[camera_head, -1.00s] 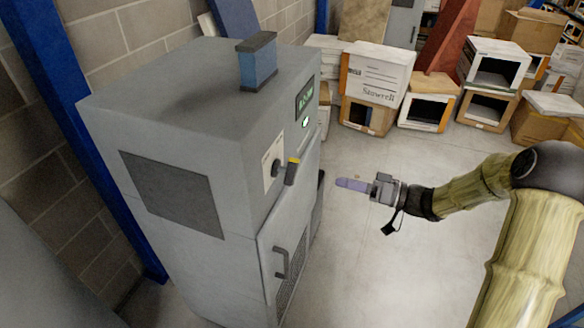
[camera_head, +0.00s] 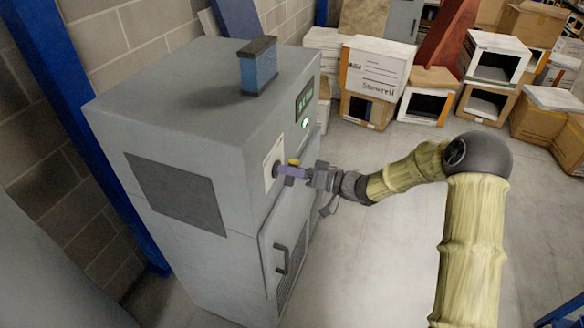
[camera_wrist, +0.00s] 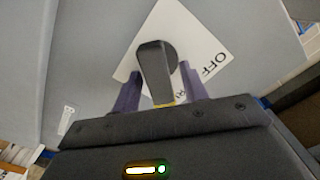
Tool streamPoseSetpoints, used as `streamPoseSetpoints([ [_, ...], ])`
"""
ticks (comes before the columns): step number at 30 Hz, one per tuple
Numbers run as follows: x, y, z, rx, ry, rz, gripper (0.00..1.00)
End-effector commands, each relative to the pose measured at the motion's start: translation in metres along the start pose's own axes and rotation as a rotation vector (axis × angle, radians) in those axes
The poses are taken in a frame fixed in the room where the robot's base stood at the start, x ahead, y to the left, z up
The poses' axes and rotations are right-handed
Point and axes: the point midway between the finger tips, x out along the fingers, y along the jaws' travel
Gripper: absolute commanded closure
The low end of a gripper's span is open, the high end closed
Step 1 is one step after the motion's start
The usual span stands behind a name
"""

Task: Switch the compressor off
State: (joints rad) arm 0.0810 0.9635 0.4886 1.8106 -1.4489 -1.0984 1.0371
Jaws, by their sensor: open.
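The compressor is a tall grey cabinet (camera_head: 225,150) on the left in the head view. Its front bears a white label plate (camera_head: 272,163) with a dark rotary handle, and a lit green display (camera_head: 304,98) above. In the wrist view the dark handle (camera_wrist: 155,72) stands over the white plate (camera_wrist: 195,45), where "OFF" is readable at the right. My gripper (camera_head: 292,172) is at the handle. In the wrist view its two purple fingers (camera_wrist: 162,90) are open, one on each side of the handle. Whether either finger touches it cannot be told.
A door pull (camera_head: 281,260) sits lower on the cabinet front. A blue box (camera_head: 258,66) stands on its top. A blue post (camera_head: 75,120) is behind it at the left. Cardboard boxes (camera_head: 375,72) stand at the back.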

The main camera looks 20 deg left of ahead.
Motion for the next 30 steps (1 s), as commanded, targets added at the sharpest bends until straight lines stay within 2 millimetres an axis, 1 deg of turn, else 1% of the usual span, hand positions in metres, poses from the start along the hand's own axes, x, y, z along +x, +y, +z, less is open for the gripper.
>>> streamPoseSetpoints([
  [6,0.0001,0.0004,0.0001,0.0,0.0,0.001,0.56],
  [8,0.0,0.0004,0.0001,0.0,0.0,0.001,0.66],
  [9,-0.0001,0.0004,0.0,0.0,0.0,0.001,0.74],
  [11,-0.0002,0.0004,0.0,0.0,0.001,0.001,0.86],
  [13,-0.0002,0.0004,-0.0001,0.0,0.001,0.001,1.0],
  [23,-0.0005,0.0011,0.0006,-0.022,0.0,0.001,1.0],
  [30,-0.0007,0.0019,0.0021,-0.11,0.0,0.002,1.0],
])
